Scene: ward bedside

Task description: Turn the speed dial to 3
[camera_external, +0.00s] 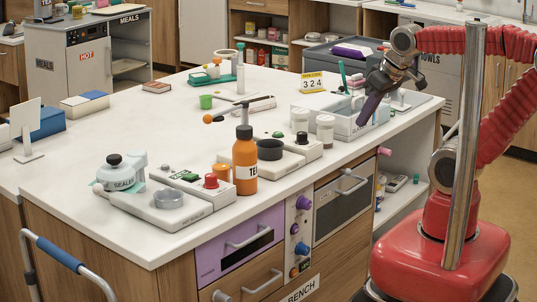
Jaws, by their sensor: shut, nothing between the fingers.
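A narrow upright control panel (298,232) is set in the front of the bench, between a purple drawer and an oven-like door. It carries a purple dial (303,203) near the top, a blue-purple dial (302,249) lower down, and small coloured knobs. I cannot tell which is the speed dial, and no scale or pointer setting is legible. My gripper (363,119) is shut and empty. It points down over the right part of the bench top, beside a grey tray, above and to the right of the panel, well apart from the dials.
The grey divided tray (350,122) is close to my gripper. Drawer handles (249,238) and an oven handle (350,185) stick out beside the panel.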

